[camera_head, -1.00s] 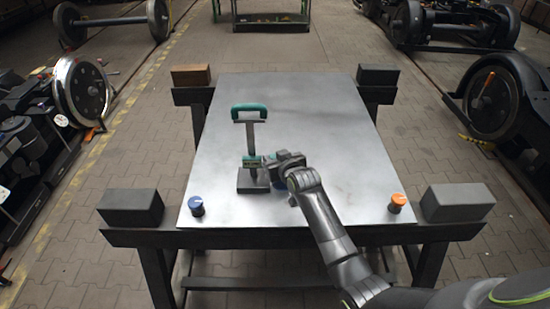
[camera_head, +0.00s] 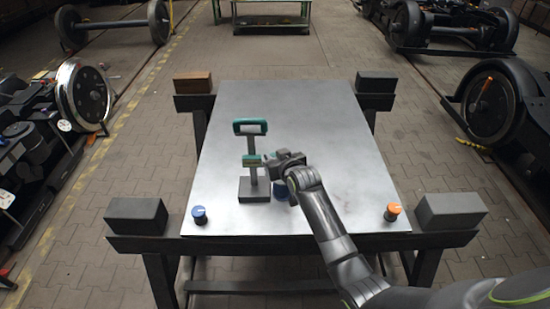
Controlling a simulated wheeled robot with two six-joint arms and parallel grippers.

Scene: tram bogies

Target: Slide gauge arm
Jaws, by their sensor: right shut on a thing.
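A gauge stands upright on the metal table, with a dark block base (camera_head: 254,189), a thin grey column (camera_head: 250,145) and a green loop handle (camera_head: 250,127) on top. A small green-marked arm (camera_head: 252,161) crosses the column at about mid-height. My right gripper (camera_head: 270,160) comes in from the right and is shut on this arm, partly hiding its right end. My left gripper is not in view.
The metal table (camera_head: 320,150) is mostly bare. A blue piece (camera_head: 284,190) sits under my right wrist. A blue-topped knob (camera_head: 199,214) and an orange-topped knob (camera_head: 392,211) stand near the front corners. Blocks sit at the outer corners.

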